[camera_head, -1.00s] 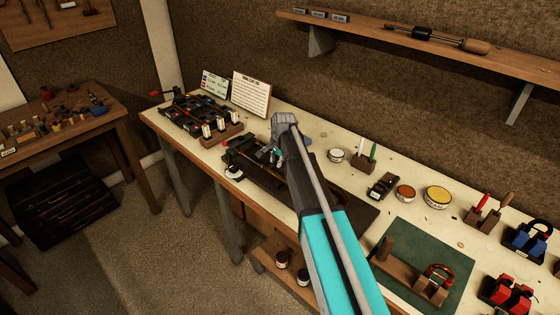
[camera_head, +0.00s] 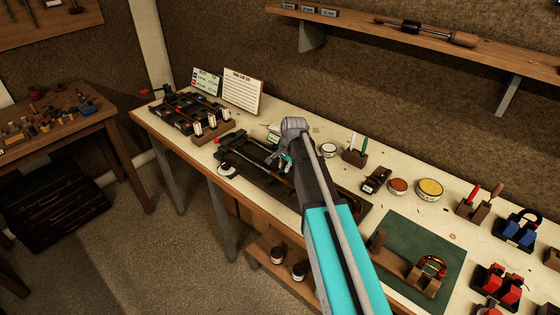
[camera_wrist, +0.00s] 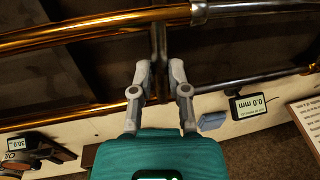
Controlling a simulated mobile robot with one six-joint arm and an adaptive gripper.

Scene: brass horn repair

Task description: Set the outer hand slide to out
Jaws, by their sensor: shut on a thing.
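The outer hand slide is a pair of long brass tubes (camera_wrist: 90,31) across the left of the wrist view. Bare silver tubes (camera_wrist: 240,8) run on from the brass toward the right. In the head view part of the slide (camera_head: 262,164) shows over a dark bed on the bench, and my arm hides some of it. My gripper (camera_wrist: 158,68) is shut on the upright brace (camera_wrist: 158,42) between the two tubes. In the head view my gripper (camera_head: 284,161) is small and partly covered by my wrist.
A small display (camera_wrist: 250,105) reads 0.0 mm, upside down, by the silver tubes. Another display (camera_wrist: 24,143) at lower left seems to read 30.0. A text board (camera_head: 243,90) stands at the bench's back. A white tin (camera_head: 328,150) and a brush block (camera_head: 354,156) stand right of my wrist.

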